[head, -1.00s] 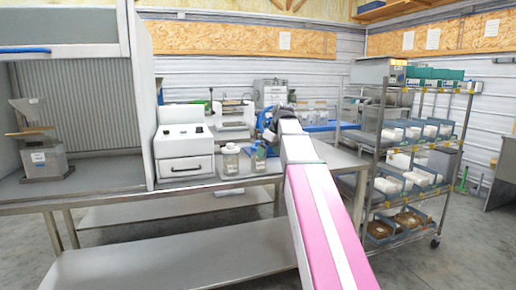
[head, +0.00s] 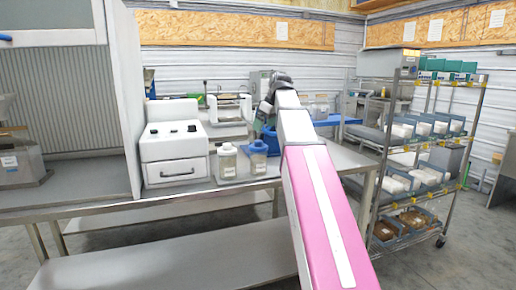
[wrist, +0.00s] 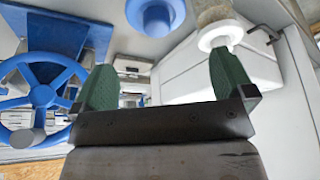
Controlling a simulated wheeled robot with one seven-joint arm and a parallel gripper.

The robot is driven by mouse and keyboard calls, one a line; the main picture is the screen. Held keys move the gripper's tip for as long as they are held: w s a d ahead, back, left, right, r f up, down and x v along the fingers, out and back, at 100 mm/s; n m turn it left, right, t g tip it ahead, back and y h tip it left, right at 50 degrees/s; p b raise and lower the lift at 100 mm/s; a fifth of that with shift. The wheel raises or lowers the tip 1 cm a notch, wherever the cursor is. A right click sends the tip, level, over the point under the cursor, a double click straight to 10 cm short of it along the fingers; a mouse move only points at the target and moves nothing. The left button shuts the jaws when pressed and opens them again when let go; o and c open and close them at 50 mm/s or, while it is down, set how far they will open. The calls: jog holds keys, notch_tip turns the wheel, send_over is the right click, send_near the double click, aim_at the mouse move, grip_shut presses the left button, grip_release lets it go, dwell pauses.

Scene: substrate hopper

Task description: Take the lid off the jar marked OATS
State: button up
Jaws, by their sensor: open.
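Two clear jars stand side by side on the steel bench (head: 200,195). One has a pale lid (head: 227,149) and the other a blue lid (head: 259,146); I cannot read their labels, so I cannot tell which is marked OATS. My gripper (head: 261,124) is beyond the jars in the head view, partly hidden by my arm. In the wrist view, my gripper's green fingers (wrist: 165,78) are wide apart with nothing between them. The blue lid (wrist: 154,18) is at the top middle, apart from the fingers. The pale lid (wrist: 220,32) is near the right fingertip.
A blue handwheel (wrist: 42,95) is close on the left in the wrist view. A white drawer unit (head: 173,145) stands left of the jars. More jars (head: 321,106) are behind my arm. A wire rack (head: 410,160) with trays stands at the right.

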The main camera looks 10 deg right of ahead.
aim_at(259, 141)
jog(key=x, duration=0.4)
jog(key=shift+x, duration=2.6)
jog(key=shift+d, duration=0.2)
jog(key=c, duration=0.7)
